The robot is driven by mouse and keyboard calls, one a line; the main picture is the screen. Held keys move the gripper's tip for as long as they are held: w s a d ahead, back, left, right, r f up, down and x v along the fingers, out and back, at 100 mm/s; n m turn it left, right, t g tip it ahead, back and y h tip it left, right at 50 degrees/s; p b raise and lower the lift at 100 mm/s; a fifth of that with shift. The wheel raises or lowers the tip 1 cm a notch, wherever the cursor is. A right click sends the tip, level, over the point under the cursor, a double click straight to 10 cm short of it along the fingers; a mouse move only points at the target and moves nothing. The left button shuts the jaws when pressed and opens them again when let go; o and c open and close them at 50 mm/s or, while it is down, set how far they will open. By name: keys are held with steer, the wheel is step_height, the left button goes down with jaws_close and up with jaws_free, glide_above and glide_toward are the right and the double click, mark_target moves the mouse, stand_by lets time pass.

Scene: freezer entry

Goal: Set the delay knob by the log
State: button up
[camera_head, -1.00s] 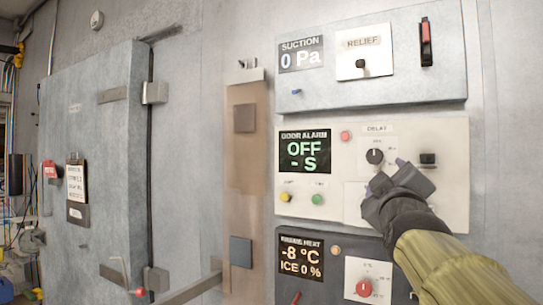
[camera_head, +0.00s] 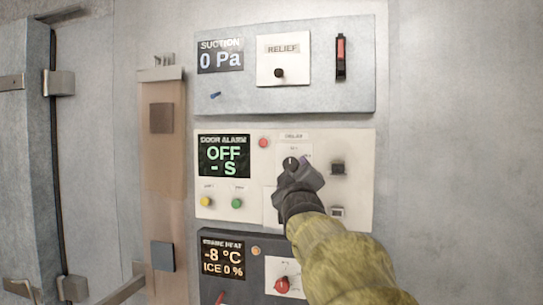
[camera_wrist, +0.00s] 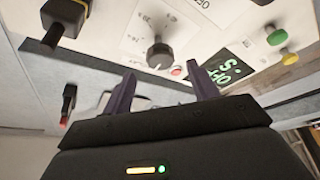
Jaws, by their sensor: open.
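The delay knob is a dark round knob on the white door alarm panel (camera_head: 350,190). In the head view my gripper (camera_head: 292,170) covers most of it. In the wrist view the delay knob (camera_wrist: 160,56) shows clearly, with a pale pointer mark and a printed scale around it. My gripper's two fingers (camera_wrist: 157,92) are apart with nothing between them. The knob lies beyond the fingertips, and I see no contact. The door alarm display (camera_head: 224,155) reads OFF and - S. The log clipboard is not in the current views.
The suction panel (camera_head: 230,98) with a relief knob (camera_head: 278,73) and a red-tipped switch (camera_head: 341,50) is above. The frame heat panel (camera_head: 250,295), reading -8 °C and ICE 0 %, is below. A yellow button (camera_head: 205,202) and green button (camera_head: 237,203) sit under the display. Bare wall lies right.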

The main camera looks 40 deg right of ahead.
mark_target(291, 166)
steer(key=p+x, duration=0.5)
steer(key=shift+w+d+r, duration=0.1)
steer(key=shift+w+r, duration=0.05)
steer(key=shift+r, duration=0.05)
steer(key=shift+w+d+p, duration=0.3)
steer(key=shift+w+p, duration=0.1)
steer(key=shift+w, duration=0.1)
steer(key=shift+f, duration=0.1)
steer(key=c, duration=1)
